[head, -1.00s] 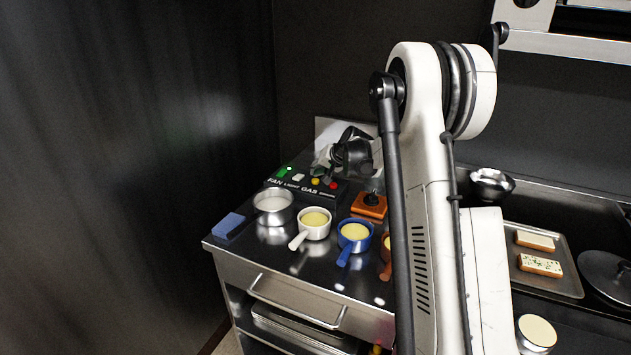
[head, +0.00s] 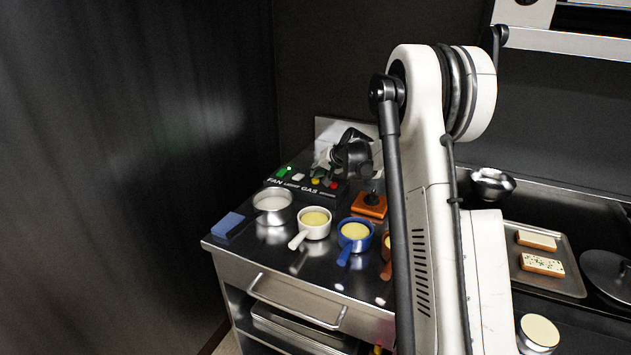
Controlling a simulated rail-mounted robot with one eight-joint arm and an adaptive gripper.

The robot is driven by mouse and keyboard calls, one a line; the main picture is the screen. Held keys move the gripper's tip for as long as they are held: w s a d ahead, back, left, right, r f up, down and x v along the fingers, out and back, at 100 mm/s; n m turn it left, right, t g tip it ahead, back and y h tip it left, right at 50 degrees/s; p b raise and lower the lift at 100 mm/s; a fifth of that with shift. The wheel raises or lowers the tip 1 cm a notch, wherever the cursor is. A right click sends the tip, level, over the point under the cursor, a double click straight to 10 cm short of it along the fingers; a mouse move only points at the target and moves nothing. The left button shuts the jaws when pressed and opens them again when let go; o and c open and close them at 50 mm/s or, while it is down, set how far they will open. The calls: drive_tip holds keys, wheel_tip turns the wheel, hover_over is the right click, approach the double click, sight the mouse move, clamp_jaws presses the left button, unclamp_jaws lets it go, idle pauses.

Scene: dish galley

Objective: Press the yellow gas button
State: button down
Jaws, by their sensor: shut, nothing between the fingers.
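The yellow gas button (head: 315,182) sits on the sloped face of a black control box (head: 300,191) at the back left of the steel counter. It stands above the GAS lettering, just left of a red button (head: 334,186). My gripper (head: 340,164) is dark and hangs just above and behind the box, up and right of the yellow button. It is shut and holds nothing. Its fingertips are small and dark here, so I cannot tell their exact gap to the button. The button shows uncovered.
A green switch (head: 284,171) and a white light button (head: 298,177) share the box. In front stand a steel pot (head: 272,203), a white pan (head: 313,225) and a blue pan (head: 354,238). An orange block (head: 369,205) is right of the box. A dark wall is behind.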

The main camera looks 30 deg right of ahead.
sight(316, 180)
drive_tip(key=shift+f+b, duration=0.45)
idle(0.5)
drive_tip(key=shift+r, duration=0.2)
drive_tip(key=shift+r+p, duration=0.3)
drive_tip(key=shift+r, duration=0.4)
drive_tip(key=shift+r+p, duration=0.95)
drive_tip(key=shift+r, duration=1.55)
